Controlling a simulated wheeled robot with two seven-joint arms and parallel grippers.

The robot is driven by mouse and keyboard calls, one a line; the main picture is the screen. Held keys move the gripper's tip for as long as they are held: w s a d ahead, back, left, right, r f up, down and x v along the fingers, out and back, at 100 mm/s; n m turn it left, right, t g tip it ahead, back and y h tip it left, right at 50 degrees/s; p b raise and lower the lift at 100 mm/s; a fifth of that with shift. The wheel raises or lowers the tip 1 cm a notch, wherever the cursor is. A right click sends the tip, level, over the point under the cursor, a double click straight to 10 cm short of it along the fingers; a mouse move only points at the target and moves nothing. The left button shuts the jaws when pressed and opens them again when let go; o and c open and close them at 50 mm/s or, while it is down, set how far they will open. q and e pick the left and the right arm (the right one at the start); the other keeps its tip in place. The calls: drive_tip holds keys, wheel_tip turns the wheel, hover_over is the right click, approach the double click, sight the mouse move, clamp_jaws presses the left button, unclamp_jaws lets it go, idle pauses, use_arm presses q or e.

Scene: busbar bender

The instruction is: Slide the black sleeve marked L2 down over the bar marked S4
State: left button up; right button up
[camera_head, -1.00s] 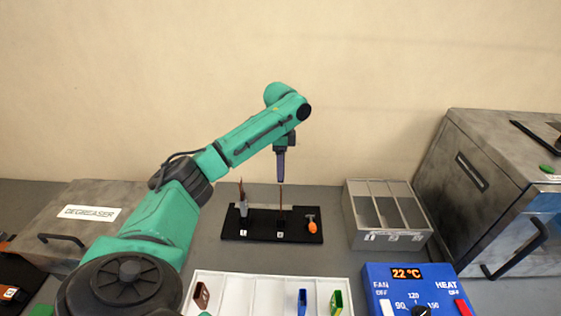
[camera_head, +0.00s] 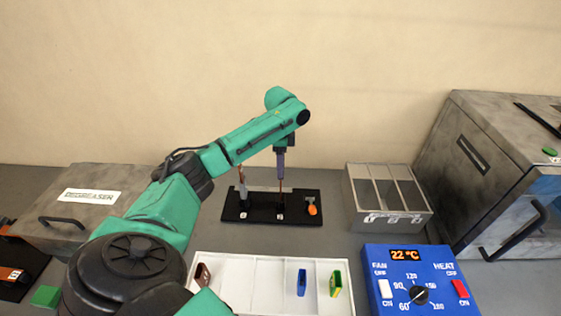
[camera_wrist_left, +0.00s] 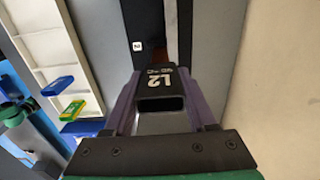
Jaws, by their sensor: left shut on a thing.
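My left gripper (camera_head: 281,172) points down above the black stand (camera_head: 262,214) and is shut on the black sleeve marked L2 (camera_wrist_left: 160,80), held between its purple fingers in the left wrist view. A thin copper-brown bar (camera_head: 281,189) stands upright on the stand directly below the fingertips; its label is too small to read. The bar's top meets the fingertips in the head view, but I cannot tell whether it is inside the sleeve. In the left wrist view a reddish-brown strip (camera_wrist_left: 173,30) shows beyond the sleeve. My right gripper is not in view.
A second upright piece (camera_head: 242,185) stands at the stand's left, and an orange-handled item (camera_head: 312,207) at its right. A white tray (camera_head: 262,258) lies in front, a grey divided bin (camera_head: 428,216) to the right, and a blue control box (camera_head: 380,252) at front right.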

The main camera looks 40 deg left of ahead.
use_arm(q)
drive_tip(key=o, duration=1.4)
drive_tip(key=shift+o, duration=0.6)
drive_tip(key=shift+r, duration=0.1)
wheel_tip(320, 180, up, 3)
drive_tip(key=shift+f+p, duration=0.2)
drive_tip(key=shift+p, duration=0.85)
drive_tip(key=shift+r, duration=2.65)
